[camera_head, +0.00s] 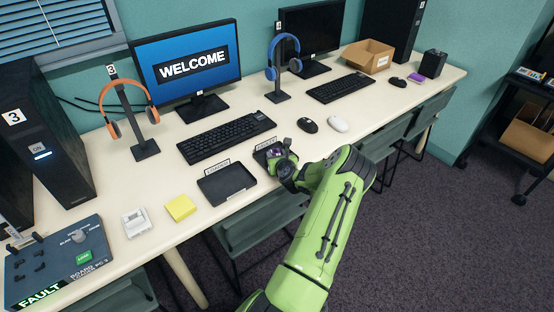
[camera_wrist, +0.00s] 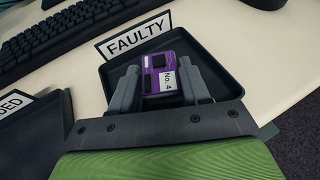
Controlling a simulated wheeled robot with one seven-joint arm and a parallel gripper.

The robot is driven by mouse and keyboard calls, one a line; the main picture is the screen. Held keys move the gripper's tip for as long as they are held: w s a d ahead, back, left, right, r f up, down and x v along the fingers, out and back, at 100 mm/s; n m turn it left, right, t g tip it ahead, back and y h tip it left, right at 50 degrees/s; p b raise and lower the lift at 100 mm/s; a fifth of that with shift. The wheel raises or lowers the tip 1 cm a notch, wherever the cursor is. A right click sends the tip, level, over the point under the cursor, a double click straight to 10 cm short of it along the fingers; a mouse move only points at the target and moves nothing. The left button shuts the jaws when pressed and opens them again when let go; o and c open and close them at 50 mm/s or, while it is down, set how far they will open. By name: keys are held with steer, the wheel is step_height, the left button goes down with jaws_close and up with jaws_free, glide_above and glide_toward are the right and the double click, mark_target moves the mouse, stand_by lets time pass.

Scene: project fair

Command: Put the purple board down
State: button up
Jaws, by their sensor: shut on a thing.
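The purple board (camera_wrist: 163,75), with dark chips and a white "No. 4" label, is between the two grey fingers of my gripper (camera_wrist: 158,88). The fingers are shut on its sides. The board is over the black tray with the "FAULTY" sign (camera_wrist: 138,36), within the tray's outline; I cannot tell whether it touches the tray floor. In the head view my gripper (camera_head: 281,164) is at this tray (camera_head: 259,156) near the table's front edge, and hides much of it and most of the board.
A second black tray (camera_head: 226,184) with its own sign lies just left. A yellow pad (camera_head: 180,207) and a white box (camera_head: 136,222) are further left.

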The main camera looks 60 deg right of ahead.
steer(key=o, duration=1.1)
